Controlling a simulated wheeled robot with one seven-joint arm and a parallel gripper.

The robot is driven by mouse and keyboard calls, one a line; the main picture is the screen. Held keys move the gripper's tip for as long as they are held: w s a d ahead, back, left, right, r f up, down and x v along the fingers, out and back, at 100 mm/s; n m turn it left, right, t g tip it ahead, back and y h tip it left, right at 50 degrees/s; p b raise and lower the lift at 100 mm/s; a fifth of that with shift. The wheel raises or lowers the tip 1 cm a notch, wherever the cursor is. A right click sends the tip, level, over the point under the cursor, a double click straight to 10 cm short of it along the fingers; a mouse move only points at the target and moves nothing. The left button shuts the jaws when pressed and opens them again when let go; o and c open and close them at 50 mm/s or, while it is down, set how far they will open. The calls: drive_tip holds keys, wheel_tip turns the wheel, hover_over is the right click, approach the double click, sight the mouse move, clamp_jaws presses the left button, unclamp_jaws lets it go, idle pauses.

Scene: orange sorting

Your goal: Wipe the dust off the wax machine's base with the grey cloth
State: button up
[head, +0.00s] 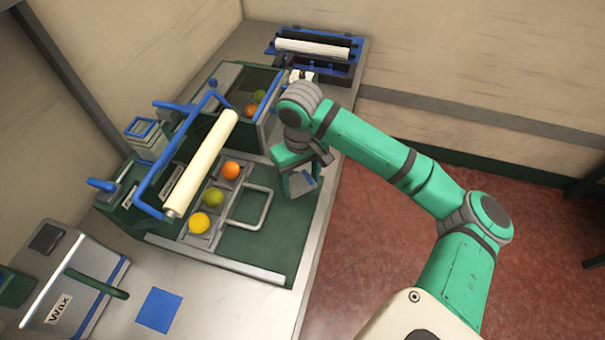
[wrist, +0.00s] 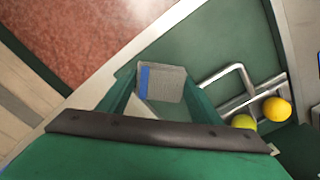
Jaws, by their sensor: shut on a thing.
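My gripper (head: 300,180) is at the right edge of the green tray with the metal loop, well right of the wax machine. In the wrist view, its green fingers (wrist: 160,98) are shut on the grey cloth (wrist: 168,82), a small folded block with a blue stripe. The cloth appears held over the green surface; I cannot tell whether it touches. The wax machine (head: 70,282), a grey box labelled "Wax" with a green handle, stands at the lower left of the head view. Its base is partly out of view, and no dust can be made out on it.
The green tray (head: 265,240) has a metal loop (head: 250,207), a cream roller (head: 200,163) and orange, green and yellow fruit beside it. A blue square (head: 158,309) lies on the bench between tray and wax machine. A white roller unit (head: 313,46) stands at the back.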

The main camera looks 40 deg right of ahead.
drive_tip(key=shift+r, duration=1)
